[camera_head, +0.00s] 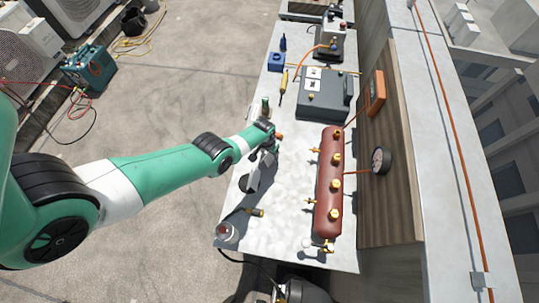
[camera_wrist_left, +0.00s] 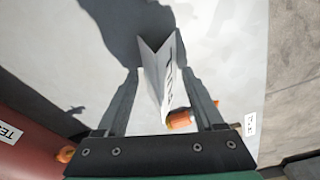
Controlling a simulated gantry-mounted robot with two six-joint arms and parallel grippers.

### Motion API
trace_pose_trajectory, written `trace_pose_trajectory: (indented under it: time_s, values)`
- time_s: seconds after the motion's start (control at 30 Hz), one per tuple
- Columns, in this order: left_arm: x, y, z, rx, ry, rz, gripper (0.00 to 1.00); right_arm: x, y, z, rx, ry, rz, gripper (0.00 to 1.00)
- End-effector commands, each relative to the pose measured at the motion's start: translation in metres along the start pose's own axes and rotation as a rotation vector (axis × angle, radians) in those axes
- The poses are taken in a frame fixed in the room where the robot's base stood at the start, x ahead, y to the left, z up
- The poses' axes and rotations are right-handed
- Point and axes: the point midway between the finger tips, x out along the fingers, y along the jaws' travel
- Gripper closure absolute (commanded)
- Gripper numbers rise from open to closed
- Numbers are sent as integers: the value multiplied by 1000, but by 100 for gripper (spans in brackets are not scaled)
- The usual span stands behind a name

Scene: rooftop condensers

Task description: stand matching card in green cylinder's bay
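My left gripper (camera_head: 255,178) is over the near half of the white table. In the left wrist view, its two fingers (camera_wrist_left: 158,72) are on either side of a folded white card (camera_wrist_left: 158,60) with dark marks on one face. The fingertips appear to press on it, and its shadow falls apart from it on the tabletop. A small dark green cylinder (camera_head: 265,107) stands on the table just beyond the gripper. No bay can be made out. My right gripper is out of view.
A red tank (camera_head: 330,185) with brass fittings lies along the table's right side. Beyond are a grey case (camera_head: 325,95) with two white marked cards (camera_head: 313,79), a yellow tool (camera_head: 284,81) and a blue box (camera_head: 275,61). A small round can (camera_head: 227,232) stands at the near left corner.

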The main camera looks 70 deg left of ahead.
Motion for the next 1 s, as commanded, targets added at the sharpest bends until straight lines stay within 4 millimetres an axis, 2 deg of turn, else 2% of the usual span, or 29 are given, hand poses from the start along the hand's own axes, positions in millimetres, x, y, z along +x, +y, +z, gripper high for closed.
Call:
trace_pose_trajectory:
  time_s: [0.03, 0.3, 0.37, 0.63, 0.77, 0.87, 1.0]
  values:
    - [0, 0, 0, 0, 0, 0, 42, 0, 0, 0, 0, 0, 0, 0]
    - [0, 0, 0, 0, 0, 0, 91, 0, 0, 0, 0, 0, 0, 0]
    - [0, 0, 0, 0, 0, 0, 100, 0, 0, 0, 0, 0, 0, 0]
    - [-1, 0, 0, 0, 0, 0, 100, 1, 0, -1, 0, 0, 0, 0]
    - [-8, 0, -1, 0, 0, 0, 100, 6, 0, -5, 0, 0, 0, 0]
    - [-20, 0, -3, 0, 1, 0, 100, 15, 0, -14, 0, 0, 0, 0]
    - [-48, 0, -8, 0, 1, 0, 100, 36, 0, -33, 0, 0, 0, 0]
